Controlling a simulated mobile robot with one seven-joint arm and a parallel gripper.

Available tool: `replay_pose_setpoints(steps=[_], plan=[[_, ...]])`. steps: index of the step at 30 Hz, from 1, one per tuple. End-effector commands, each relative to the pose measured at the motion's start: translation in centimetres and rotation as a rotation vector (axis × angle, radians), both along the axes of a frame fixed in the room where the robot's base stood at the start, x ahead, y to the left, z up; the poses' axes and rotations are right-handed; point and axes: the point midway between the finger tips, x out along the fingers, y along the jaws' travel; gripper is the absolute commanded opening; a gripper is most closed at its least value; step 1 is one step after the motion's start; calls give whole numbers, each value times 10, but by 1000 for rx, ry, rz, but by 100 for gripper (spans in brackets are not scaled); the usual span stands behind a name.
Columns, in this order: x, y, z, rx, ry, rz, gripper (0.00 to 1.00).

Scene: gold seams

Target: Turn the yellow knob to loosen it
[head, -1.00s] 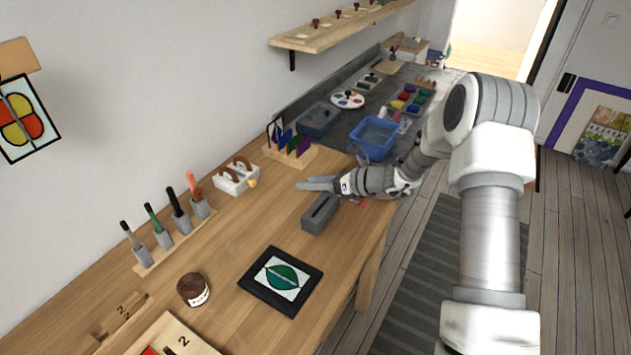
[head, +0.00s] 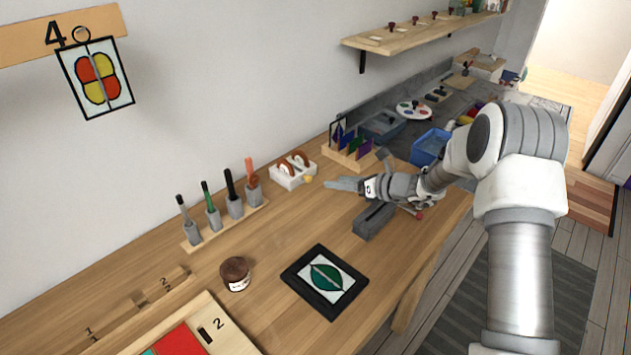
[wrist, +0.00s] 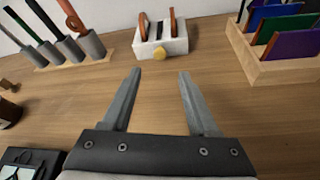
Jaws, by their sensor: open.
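My gripper (wrist: 160,77) is open and empty. In the wrist view the knob is ahead, between and beyond the fingertips, not touched. In the head view my gripper (head: 330,184) is low over the bench, a little right of the knob.
A rack of handled tools (head: 215,212) stands left of the block. A wooden rack of coloured panes (head: 350,146) stands to its right. A grey block (head: 372,222) lies just below my gripper in the head view. A jar (head: 236,273) and a framed leaf panel (head: 325,280) are nearer.

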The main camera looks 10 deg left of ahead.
Motion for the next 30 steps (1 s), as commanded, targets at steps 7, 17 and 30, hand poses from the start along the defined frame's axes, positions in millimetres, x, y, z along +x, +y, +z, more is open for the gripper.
replay_pose_setpoints(steps=[7,17,30], plan=[[20,46,-21,-2,0,3,60],[34,76,-34,-1,0,1,60],[35,78,-34,-1,0,0,38]])
